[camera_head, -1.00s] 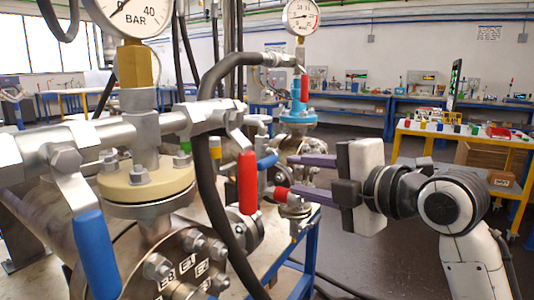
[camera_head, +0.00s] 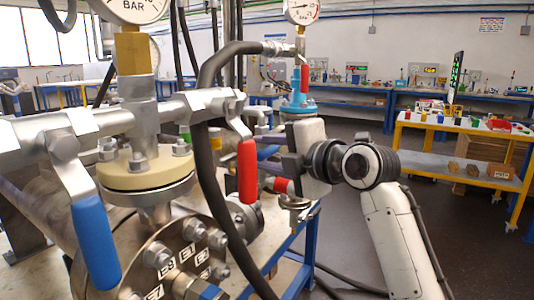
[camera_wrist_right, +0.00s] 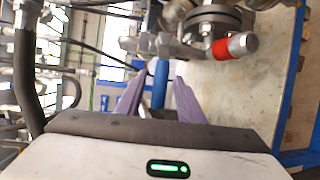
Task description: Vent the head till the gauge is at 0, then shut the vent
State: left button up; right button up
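A blue valve handle (camera_head: 267,153) and a short red handle (camera_head: 283,186) stick out at the vessel's far side. A red handle (camera_wrist_right: 236,46) lies to the right there. The near gauge (camera_head: 130,8) is cut off at the top; the far gauge (camera_head: 302,10) is too small to read surely. My left gripper is out of view.
A thick black hose (camera_head: 207,165) loops down before the right gripper. A large blue handle (camera_head: 95,242) hangs at the near left. The flanged vessel (camera_head: 165,255) fills the lower left. A yellow table (camera_head: 450,128) stands at right, with open floor before it.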

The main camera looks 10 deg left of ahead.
jog(key=shift+c, duration=0.3)
grip_shut()
